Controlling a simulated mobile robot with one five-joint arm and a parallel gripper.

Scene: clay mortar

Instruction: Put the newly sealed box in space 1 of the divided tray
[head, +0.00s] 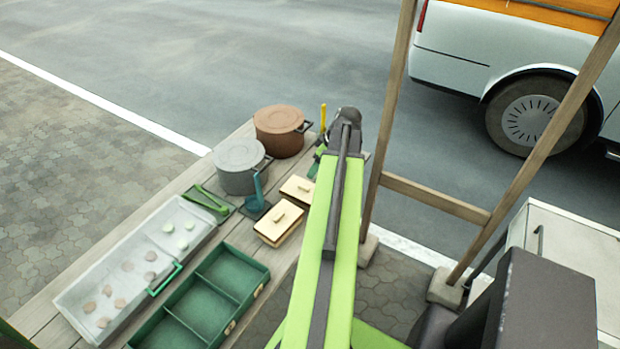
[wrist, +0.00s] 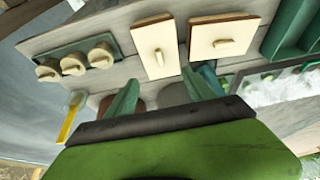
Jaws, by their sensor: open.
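Two boxes with pale lids and small raised handles sit side by side on the wooden table. One (head: 280,217) is closer to the green divided tray (head: 262,268); the other (head: 297,188) is farther from it. Both show in the wrist view, the nearer-to-tray box (wrist: 222,42) and the other box (wrist: 158,52). I cannot tell which is newly sealed. The tray's visible compartments look empty; no numbers are readable. My gripper (wrist: 162,90) is open and empty, with its teal fingers apart and the boxes beyond them. In the head view my arm mostly hides it.
A long pale tray (head: 75,297) with several round discs lies left of the divided tray. A grey pot (head: 238,178) and a brown pot (head: 282,140) stand at the back. A holder with round knobs (wrist: 75,65) is beside the boxes. A wooden frame (head: 430,197) rises at right.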

